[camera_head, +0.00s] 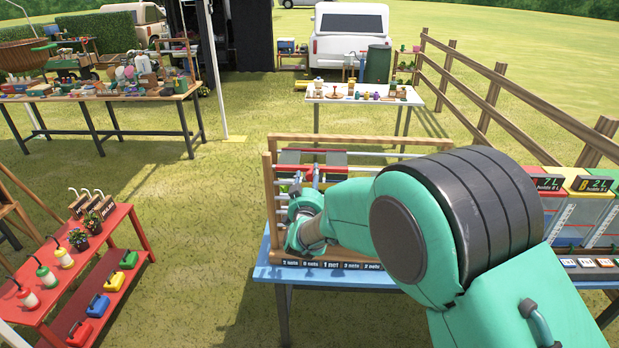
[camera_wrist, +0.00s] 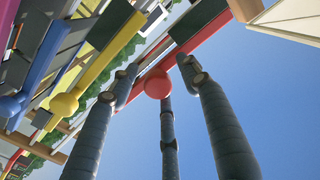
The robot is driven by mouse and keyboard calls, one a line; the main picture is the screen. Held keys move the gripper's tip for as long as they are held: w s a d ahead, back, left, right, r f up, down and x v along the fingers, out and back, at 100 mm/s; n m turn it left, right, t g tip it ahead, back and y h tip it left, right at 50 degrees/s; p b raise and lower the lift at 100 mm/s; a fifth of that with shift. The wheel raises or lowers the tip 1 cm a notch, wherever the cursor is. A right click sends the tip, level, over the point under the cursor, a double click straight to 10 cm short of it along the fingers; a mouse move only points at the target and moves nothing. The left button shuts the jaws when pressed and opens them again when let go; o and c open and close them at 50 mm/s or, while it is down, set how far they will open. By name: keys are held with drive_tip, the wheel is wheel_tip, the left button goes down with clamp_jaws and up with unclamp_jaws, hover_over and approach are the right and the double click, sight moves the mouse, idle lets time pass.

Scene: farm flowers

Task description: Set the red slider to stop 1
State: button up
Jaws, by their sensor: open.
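The red slider shows in the wrist view as a red bar (camera_wrist: 200,40) with a round red knob (camera_wrist: 158,85) at its lower end. My gripper (camera_wrist: 157,76) is open, with its three dark fingers spread around the knob. No finger clearly grips it; whether any touches it I cannot tell. In the head view my gripper (camera_head: 303,212) is at the left part of a wooden-framed rack (camera_head: 271,205) on a blue table (camera_head: 264,272). A label strip (camera_head: 331,264) runs along the rack's front. My arm hides much of the rack, and the slider's stop is not readable.
A yellow bar with a yellow knob (camera_wrist: 65,103) lies left of the red one in the wrist view. Coloured-topped bins (camera_head: 590,184) stand at the right. A red shelf (camera_head: 105,255) with bottles stands at the left. Grass (camera_head: 195,215) is clear between shelf and table.

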drive_tip(key=s, duration=1.1)
drive_tip(key=shift+s, duration=0.25)
drive_tip(key=s+d+r+n+g+y, duration=0.1)
drive_tip(key=s+d+r+g+y, duration=0.2)
drive_tip(key=s+d+r+g, duration=0.5)
drive_tip(key=s+d+g+h, duration=0.1)
drive_tip(key=s+d, duration=0.5)
drive_tip(key=s, duration=0.5)
drive_tip(key=s+d+g+h+b, duration=0.1)
drive_tip(key=s+d+g, duration=0.1)
drive_tip(key=s+d, duration=0.4)
drive_tip(key=s+d+m+g+h, duration=0.1)
drive_tip(key=s+d, duration=0.5)
drive_tip(key=s, duration=0.9)
drive_tip(key=shift+s+d+f+b, duration=0.2)
drive_tip(key=shift+s+d+b, duration=0.1)
drive_tip(key=shift+s+b, duration=0.1)
